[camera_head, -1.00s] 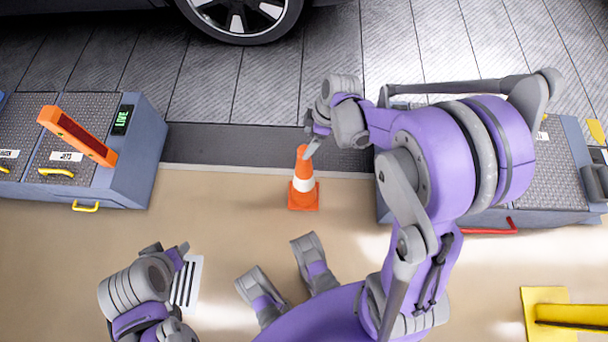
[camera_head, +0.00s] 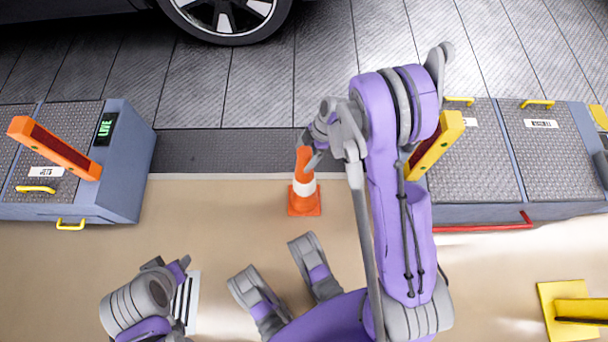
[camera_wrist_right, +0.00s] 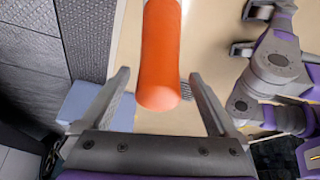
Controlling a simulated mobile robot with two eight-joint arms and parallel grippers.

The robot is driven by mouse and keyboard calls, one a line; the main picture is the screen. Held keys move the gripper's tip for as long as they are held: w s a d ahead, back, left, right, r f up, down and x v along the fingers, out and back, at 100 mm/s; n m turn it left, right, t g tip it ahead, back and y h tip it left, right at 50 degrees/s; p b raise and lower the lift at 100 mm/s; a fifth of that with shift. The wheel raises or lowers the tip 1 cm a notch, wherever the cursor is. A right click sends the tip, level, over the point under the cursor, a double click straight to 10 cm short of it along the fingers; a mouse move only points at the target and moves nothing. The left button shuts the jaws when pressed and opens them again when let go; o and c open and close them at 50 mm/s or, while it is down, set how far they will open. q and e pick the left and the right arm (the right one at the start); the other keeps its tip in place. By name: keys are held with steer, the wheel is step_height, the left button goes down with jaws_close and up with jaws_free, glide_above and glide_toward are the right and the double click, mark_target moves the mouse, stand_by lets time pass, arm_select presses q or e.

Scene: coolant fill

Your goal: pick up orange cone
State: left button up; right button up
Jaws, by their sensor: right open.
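The orange cone (camera_head: 304,190) stands upright on the tan floor in the head view, with a white band and a square orange base. My right gripper (camera_head: 312,150) is at the cone's top, partly covering it. In the right wrist view the cone (camera_wrist_right: 160,60) lies between the two spread fingers of the right gripper (camera_wrist_right: 158,100), with a gap on each side. The right gripper is open. My left gripper (camera_head: 178,270) is at the lower left, apart from the cone; its finger opening is unclear.
A grey-blue cabinet with an orange post (camera_head: 55,148) stands at left. Another cabinet with a yellow post (camera_head: 435,145) stands at right, behind my right arm. A car wheel (camera_head: 228,15) is at the top. A yellow stand (camera_head: 575,310) is at lower right. Floor around the cone is clear.

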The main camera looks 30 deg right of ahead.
steer(key=b+x, duration=0.1)
steer(key=x, duration=0.3)
steer(key=shift+w+d+f, duration=0.1)
steer(key=shift+f, duration=0.05)
steer(key=shift+c, duration=0.2)
jaws_close()
